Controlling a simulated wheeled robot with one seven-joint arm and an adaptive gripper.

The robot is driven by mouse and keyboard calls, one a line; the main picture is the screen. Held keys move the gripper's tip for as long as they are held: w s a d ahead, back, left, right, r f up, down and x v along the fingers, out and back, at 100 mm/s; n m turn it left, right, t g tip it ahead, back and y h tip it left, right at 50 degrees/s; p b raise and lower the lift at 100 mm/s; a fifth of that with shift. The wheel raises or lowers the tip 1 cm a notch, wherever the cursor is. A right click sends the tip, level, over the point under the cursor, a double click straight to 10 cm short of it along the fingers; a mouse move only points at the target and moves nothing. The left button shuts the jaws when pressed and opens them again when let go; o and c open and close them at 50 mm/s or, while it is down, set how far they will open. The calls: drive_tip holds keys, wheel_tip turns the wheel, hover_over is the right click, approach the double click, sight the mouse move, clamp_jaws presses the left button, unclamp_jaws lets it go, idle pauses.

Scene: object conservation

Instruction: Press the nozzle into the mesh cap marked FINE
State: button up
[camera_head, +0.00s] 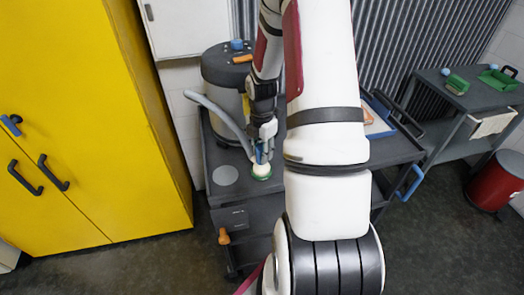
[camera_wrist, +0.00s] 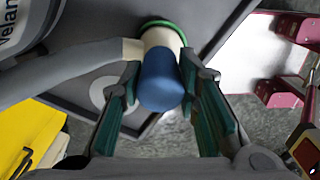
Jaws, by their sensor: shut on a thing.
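My gripper (camera_head: 264,148) is low over the dark cart, at the left end of its top. In the wrist view my gripper (camera_wrist: 165,95) is shut on the blue nozzle (camera_wrist: 161,82), between green finger pads. A cream section joins the nozzle to a grey hose (camera_wrist: 75,65). Beyond it is a green ring (camera_wrist: 163,24). In the head view a pale and green round piece (camera_head: 261,172) is at the cart top, directly below the gripper. I cannot tell whether this is the mesh cap or whether nozzle and cap are joined. No FINE mark is readable.
A grey canister (camera_head: 224,75) stands behind on the cart, with a blue piece (camera_head: 237,44) and an orange piece (camera_head: 243,58) on top. A pale disc (camera_head: 225,175) lies left of the gripper. A yellow cabinet (camera_head: 90,110) stands close on the left.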

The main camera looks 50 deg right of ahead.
idle(0.8)
drive_tip(key=o, duration=1.1)
drive_tip(key=shift+r, duration=0.1)
wheel_tip(320, 180, up, 12)
